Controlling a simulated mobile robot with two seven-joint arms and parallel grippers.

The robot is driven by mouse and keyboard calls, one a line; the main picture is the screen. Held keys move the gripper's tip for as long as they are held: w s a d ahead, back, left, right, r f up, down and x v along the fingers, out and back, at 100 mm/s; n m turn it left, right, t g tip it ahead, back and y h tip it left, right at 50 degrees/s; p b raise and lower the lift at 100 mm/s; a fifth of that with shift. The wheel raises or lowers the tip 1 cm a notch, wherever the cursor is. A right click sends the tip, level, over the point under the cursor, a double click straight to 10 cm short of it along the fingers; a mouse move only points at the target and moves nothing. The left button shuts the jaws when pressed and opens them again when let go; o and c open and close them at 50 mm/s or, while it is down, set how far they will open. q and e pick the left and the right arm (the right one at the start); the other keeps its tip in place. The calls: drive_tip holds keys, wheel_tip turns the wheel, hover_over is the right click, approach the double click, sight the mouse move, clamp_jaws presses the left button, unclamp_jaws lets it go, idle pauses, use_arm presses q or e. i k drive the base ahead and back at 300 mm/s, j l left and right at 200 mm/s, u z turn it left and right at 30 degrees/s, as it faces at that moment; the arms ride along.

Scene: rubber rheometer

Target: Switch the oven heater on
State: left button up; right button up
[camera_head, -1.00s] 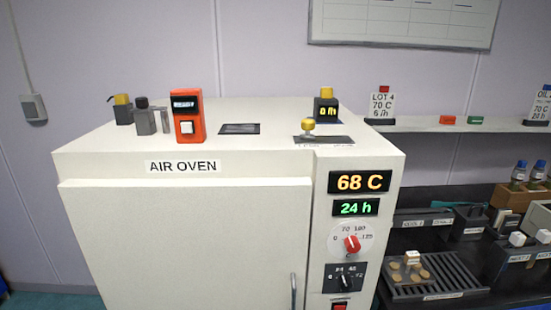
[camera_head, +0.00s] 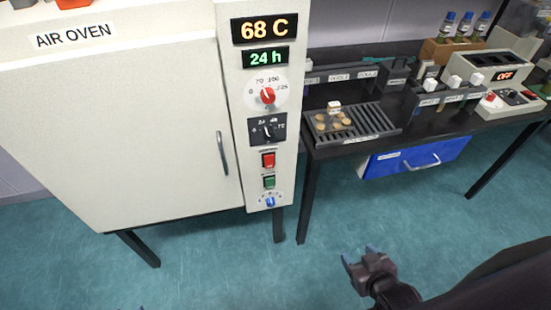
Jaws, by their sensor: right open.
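The white air oven (camera_head: 120,130) fills the left of the view, its door shut. Its control panel shows an orange 68 C display (camera_head: 264,28) and a green 24 h display (camera_head: 266,57). Below are a red temperature knob (camera_head: 267,96), a black timer knob (camera_head: 267,130), a red switch (camera_head: 268,160), a green switch (camera_head: 269,181) and a small blue knob (camera_head: 270,201). The switch labels are too small to read. My right gripper (camera_head: 360,255) is open and empty, low and to the right of the panel, apart from it. My left gripper is not in view.
A grey door handle (camera_head: 222,153) stands out left of the panel. Right of the oven, a black bench (camera_head: 365,155) carries a slotted rack (camera_head: 378,122), bottles and a device reading OFF (camera_head: 505,76). A blue drawer (camera_head: 415,158) hangs beneath. The floor in front is clear.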

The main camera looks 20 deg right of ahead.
sight(270, 160)
drive_tip(key=k+l+u, duration=0.1)
drive_tip(key=l, duration=0.3)
drive_tip(key=k+l+u, duration=0.1)
drive_tip(key=l, duration=0.25)
drive_tip(key=k+l+u, duration=0.15)
drive_tip(key=l, duration=0.2)
drive_tip(key=k+l+u, duration=0.1)
drive_tip(key=l, duration=0.25)
drive_tip(key=k, duration=0.1)
